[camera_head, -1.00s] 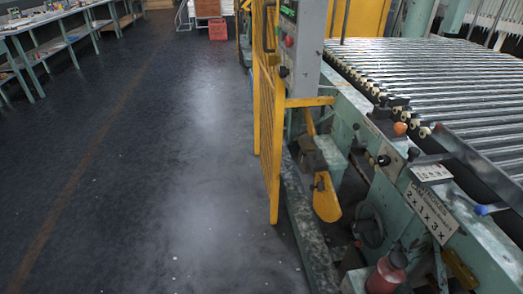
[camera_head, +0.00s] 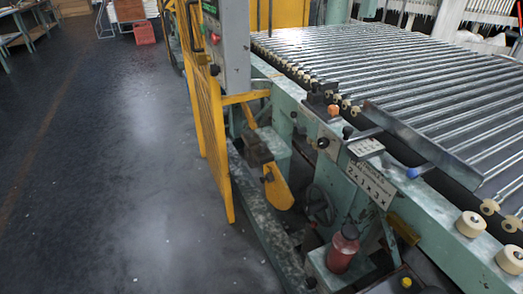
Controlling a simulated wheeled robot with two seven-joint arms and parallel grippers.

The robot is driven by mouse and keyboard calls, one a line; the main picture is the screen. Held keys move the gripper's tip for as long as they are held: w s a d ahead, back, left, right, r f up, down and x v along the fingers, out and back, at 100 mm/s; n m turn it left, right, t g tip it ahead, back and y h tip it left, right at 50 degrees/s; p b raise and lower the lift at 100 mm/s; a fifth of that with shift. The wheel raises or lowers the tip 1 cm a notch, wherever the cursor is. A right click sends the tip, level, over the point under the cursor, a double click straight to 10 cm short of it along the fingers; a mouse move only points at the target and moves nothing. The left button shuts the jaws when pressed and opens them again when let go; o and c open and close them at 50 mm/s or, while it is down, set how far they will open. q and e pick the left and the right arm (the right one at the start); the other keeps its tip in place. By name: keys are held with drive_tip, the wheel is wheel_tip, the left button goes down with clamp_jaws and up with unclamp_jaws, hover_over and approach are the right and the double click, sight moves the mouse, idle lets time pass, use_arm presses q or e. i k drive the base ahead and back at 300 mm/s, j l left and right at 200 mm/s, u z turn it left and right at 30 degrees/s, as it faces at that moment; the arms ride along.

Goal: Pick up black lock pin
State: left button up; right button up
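I cannot make out a black lock pin for certain. Small black knobs show on the side of the green roller machine (camera_head: 300,115): one round black knob (camera_head: 323,143) on its side plate and another black knob (camera_head: 348,131) just to the right of it. Neither my left nor my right gripper is in view.
A yellow mesh guard (camera_head: 207,125) and a grey control box (camera_head: 228,50) stand at the machine's left. A red bottle (camera_head: 343,248) stands low beside the machine. The dark floor (camera_head: 110,190) at left is clear.

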sight(263, 145)
drive_tip(key=i+j+z, duration=0.1)
drive_tip(key=i+j, duration=0.4)
drive_tip(key=j, duration=0.25)
drive_tip(key=i+j+z, duration=0.15)
drive_tip(key=i+j, duration=0.15)
drive_tip(key=i+j+z, duration=0.1)
drive_tip(key=i, duration=0.45)
drive_tip(key=i+j+z, duration=0.1)
drive_tip(key=i+j, duration=0.2)
drive_tip(key=i, duration=0.2)
